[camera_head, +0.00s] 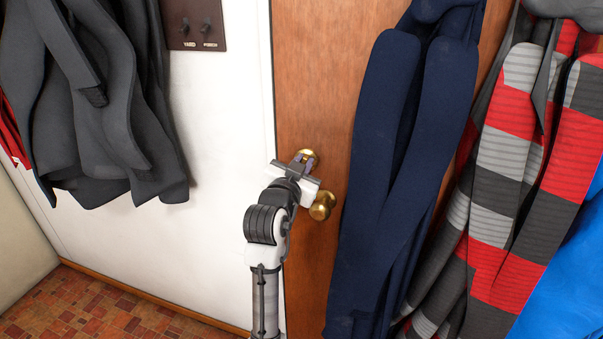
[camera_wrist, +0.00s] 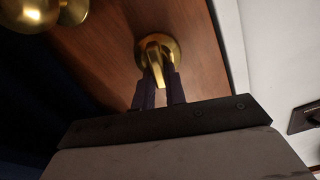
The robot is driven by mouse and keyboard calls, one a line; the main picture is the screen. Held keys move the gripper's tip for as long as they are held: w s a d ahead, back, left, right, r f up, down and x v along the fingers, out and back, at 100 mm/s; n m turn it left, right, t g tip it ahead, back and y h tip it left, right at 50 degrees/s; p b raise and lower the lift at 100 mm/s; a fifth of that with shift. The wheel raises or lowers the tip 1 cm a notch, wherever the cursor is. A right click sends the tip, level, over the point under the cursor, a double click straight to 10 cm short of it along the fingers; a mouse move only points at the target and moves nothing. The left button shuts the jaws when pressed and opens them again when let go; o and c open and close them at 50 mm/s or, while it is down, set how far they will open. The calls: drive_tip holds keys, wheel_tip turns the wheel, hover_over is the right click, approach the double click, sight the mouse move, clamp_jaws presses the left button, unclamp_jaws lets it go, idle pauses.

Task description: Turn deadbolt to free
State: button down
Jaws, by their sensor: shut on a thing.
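The brass deadbolt (camera_wrist: 158,48) is on the wooden door (camera_head: 314,60), near its left edge in the head view. In the head view only part of the deadbolt's round plate (camera_head: 309,156) shows past my gripper. My gripper (camera_head: 300,163) reaches it from the front. In the wrist view my gripper's dark fingers (camera_wrist: 161,82) are shut on the deadbolt's thumb-turn, which stands out from the plate and looks slightly tilted in that view. The fingertips hide part of the thumb-turn.
A brass door knob (camera_head: 322,206) sits just below the deadbolt, close to my gripper. A navy garment (camera_head: 400,150) hangs right of it, with a striped one (camera_head: 510,170) beyond. White wall is bare between.

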drive_tip(key=shift+s+d+f+m+b, duration=0.1)
drive_tip(key=shift+d+f+m+b, duration=0.1)
drive_tip(key=shift+m+b, duration=2.1)
drive_tip(key=shift+d+f+m+b, duration=0.1)
drive_tip(key=shift+f+m+b, duration=0.15)
drive_tip(key=shift+m+b, duration=2)
drive_tip(key=shift+s+d+f+m+b, duration=0.1)
drive_tip(key=shift+d+f+m+b, duration=0.1)
drive_tip(key=shift+m+b, duration=2.05)
drive_tip(key=shift+m+p, duration=0.45)
drive_tip(key=shift+m, duration=0.15)
drive_tip(key=c, duration=1.4)
unclamp_jaws()
drive_tip(key=shift+c, duration=0.2)
